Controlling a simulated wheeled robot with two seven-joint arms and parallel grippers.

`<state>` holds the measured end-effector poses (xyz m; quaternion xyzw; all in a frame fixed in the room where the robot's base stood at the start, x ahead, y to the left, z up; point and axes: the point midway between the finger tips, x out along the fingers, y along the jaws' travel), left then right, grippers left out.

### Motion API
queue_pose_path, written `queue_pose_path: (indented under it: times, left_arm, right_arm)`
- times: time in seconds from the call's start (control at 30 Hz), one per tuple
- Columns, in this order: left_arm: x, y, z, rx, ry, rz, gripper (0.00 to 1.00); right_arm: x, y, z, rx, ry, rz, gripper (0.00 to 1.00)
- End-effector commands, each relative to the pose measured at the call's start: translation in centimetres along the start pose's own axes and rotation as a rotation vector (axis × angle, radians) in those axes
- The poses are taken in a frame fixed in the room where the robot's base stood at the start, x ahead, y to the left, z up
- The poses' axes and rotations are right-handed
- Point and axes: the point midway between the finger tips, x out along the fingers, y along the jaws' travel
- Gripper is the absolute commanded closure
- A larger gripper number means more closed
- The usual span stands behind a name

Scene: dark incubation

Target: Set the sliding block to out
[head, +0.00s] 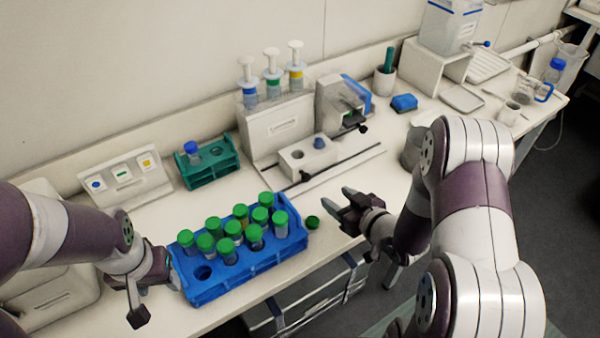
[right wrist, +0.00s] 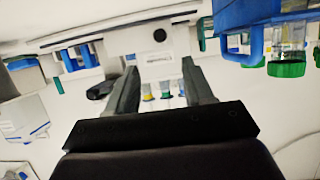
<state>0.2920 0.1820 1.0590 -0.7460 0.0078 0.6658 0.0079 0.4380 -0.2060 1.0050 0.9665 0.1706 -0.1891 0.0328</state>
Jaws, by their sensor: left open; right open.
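The sliding block (head: 306,161) is a white block with an open dark hole and a blue-topped tube in its top. It sits on a dark rail (head: 345,165) in front of a white stand, left of a grey-white instrument (head: 335,104). My right gripper (head: 342,201) is open and empty, in front of the rail near the table's front edge, apart from the block. In the right wrist view its two fingers (right wrist: 154,92) are spread, with a white holed surface beyond. My left gripper (head: 154,297) is open beside the left end of the blue rack.
A green rack (head: 222,168), a button panel (head: 124,180) and several plungers (head: 272,75) stand behind. A grey cup (head: 410,150) is near my right arm.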

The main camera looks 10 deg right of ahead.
Motion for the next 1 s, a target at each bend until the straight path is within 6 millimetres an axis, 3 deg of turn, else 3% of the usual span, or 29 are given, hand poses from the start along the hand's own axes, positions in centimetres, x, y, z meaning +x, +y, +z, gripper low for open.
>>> queue_pose_path:
  times: [0.17,0.4,0.5,0.7,0.93,0.97,1.0]
  left_arm:
    - [-0.4,0.0,-0.1,0.004,0.003,0.001,0.48]
    - [-1.1,0.0,-0.3,0.002,0.005,0.001,0.48]
    - [-1.2,0.1,-0.3,0.001,0.005,0.001,0.48]
    - [-1.2,0.1,-0.3,0.000,0.006,0.002,0.48]
    - [-1.2,0.1,-0.3,0.000,0.006,0.002,0.48]
    - [-1.2,0.1,-0.3,0.000,0.006,0.002,0.48]
    - [-1.2,0.1,-0.3,0.000,0.006,0.002,0.48]
  right_arm:
    - [3.3,-0.2,-0.1,-0.002,-0.003,-0.005,0.48]
    - [9.4,-0.1,0.0,-0.001,-0.004,-0.002,0.48]
    - [10.9,-0.1,0.0,0.000,-0.005,-0.001,0.48]
    - [12.2,0.0,0.1,0.000,-0.004,0.001,0.48]
    - [12.3,0.0,0.1,0.000,-0.004,0.001,0.48]
    - [12.3,0.0,0.1,0.000,-0.004,0.001,0.51]
    - [12.3,0.0,0.1,0.000,-0.004,0.001,0.64]
